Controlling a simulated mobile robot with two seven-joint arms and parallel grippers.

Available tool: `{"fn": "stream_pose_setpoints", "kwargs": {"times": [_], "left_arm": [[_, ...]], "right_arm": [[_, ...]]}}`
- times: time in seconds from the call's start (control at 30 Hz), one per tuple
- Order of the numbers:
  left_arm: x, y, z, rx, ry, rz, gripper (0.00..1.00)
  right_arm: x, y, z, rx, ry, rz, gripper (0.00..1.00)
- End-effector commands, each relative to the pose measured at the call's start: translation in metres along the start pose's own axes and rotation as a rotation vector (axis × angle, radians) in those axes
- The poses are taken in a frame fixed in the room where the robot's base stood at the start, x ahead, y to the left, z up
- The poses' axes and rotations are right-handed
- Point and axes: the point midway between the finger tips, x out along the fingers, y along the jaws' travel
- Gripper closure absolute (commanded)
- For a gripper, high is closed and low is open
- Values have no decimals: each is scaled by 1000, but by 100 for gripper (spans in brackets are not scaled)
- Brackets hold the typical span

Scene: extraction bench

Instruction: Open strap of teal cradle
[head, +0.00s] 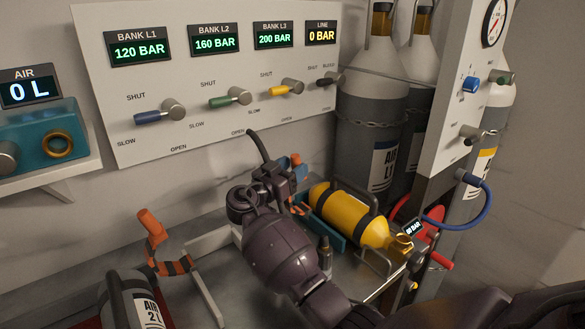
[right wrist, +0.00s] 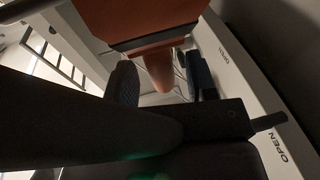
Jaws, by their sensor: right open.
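The teal cradle (head: 334,238) stands on the bench in the head view with a yellow cylinder (head: 341,213) lying in it. Its strap shows an orange tab (head: 297,160) and an orange-and-black striped part (head: 298,209); the rest is hidden behind my right gripper and arm. My right gripper (head: 282,176) is at the left end of the cradle, close to the tab. In the right wrist view its fingers (right wrist: 160,84) are apart, with an orange piece (right wrist: 158,72) showing between them. I cannot tell whether they touch it. My left gripper is not in view.
A second orange strap (head: 151,229) stands up at the left near a grey cylinder (head: 136,304). A valve panel (head: 220,70) is behind the bench. Tall grey cylinders (head: 369,110), a gauge panel (head: 463,85) and a blue hose (head: 487,205) are at the right.

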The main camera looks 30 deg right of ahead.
Motion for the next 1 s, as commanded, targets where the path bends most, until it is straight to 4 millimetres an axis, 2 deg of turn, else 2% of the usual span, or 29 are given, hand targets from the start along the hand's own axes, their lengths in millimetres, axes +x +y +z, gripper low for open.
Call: {"fn": "stream_pose_setpoints", "kwargs": {"times": [0.17, 0.4, 0.6, 0.8, 1.0], "left_arm": [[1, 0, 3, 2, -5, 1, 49], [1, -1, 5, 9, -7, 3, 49], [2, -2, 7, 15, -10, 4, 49], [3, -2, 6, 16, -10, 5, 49], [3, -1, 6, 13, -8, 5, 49]], "right_arm": [[-21, -1, 2, -1, -1, -3, 48], [-66, 0, 2, -1, -2, -2, 48], [-93, 0, 1, -1, -1, -1, 48], [-105, 0, 0, 0, 0, -1, 48], [-106, 0, 0, 0, 1, 0, 48]]}}
